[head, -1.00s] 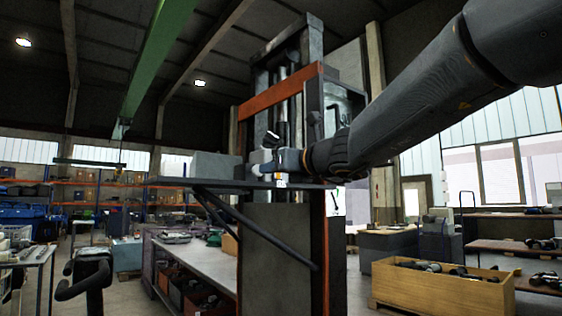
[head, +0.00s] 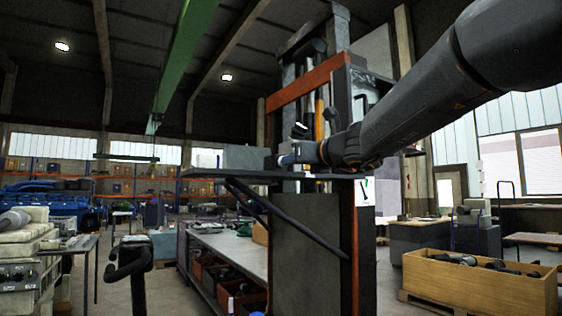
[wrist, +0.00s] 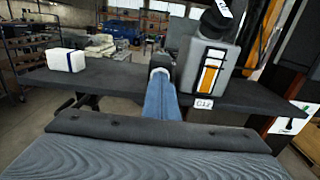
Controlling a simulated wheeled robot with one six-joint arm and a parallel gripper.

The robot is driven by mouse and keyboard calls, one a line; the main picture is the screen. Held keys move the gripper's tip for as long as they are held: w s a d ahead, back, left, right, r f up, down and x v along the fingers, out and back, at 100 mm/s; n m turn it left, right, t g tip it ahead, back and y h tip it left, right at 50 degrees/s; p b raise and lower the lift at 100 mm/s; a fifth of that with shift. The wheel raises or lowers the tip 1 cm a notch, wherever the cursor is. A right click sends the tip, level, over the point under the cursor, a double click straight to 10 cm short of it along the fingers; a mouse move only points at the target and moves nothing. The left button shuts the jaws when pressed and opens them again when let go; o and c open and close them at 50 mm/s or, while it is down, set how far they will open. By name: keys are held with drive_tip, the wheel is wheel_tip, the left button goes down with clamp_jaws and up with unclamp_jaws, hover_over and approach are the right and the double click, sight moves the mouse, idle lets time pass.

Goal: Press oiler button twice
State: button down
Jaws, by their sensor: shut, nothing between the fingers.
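The oiler appears to be the grey container (wrist: 208,68) with an orange-and-white sight window on its front, in the wrist view. Its black top (wrist: 217,22) carries a small white label. It stands on a dark shelf (wrist: 115,80) with a "G12" tag (wrist: 204,103) on the edge below it. I cannot make out a separate button. My gripper (wrist: 160,74) is shut and empty, just left of the container's lower part; I cannot tell whether they touch. In the head view my gripper (head: 284,161) is over the shelf (head: 240,174), in front of the tall press frame.
A white block with a blue band (wrist: 66,60) sits on the shelf's left. A workbench (head: 225,250) with bins runs beneath. A wooden crate (head: 470,285) stands at right. A dark post with handles (head: 133,265) stands at front left. Open floor lies between.

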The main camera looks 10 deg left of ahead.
drive_tip(key=shift+r, duration=0.1)
drive_tip(key=b+v, duration=0.3)
drive_tip(key=v, duration=1.1)
idle(0.7)
drive_tip(key=s+d+f+n+g+h, duration=0.15)
drive_tip(key=f+n, duration=0.25)
drive_tip(key=f, duration=0.8)
drive_tip(key=d+f+n+g+h, duration=0.3)
drive_tip(key=f+n, duration=0.1)
drive_tip(key=f, duration=0.8)
drive_tip(key=s+d+f+n+g+h, duration=0.15)
drive_tip(key=f+n, duration=0.25)
drive_tip(key=f, duration=0.7)
drive_tip(key=s+d+f+n+g+h, duration=0.2)
drive_tip(key=s+d+f+n, duration=0.2)
drive_tip(key=f, duration=0.4)
drive_tip(key=s+d+f+n+g+h, duration=0.1)
drive_tip(key=s+d+f+n+g, duration=0.1)
drive_tip(key=s+d+f+n, duration=0.3)
drive_tip(key=s+d+f+n+g+h, duration=0.2)
drive_tip(key=s+d+f+n, duration=0.3)
drive_tip(key=s+f, duration=0.5)
wheel_tip(320, 180, down, 3)
drive_tip(key=shift+r+n+g+h, duration=0.25)
drive_tip(key=shift+n+g, duration=0.25)
drive_tip(key=shift+n, duration=0.5)
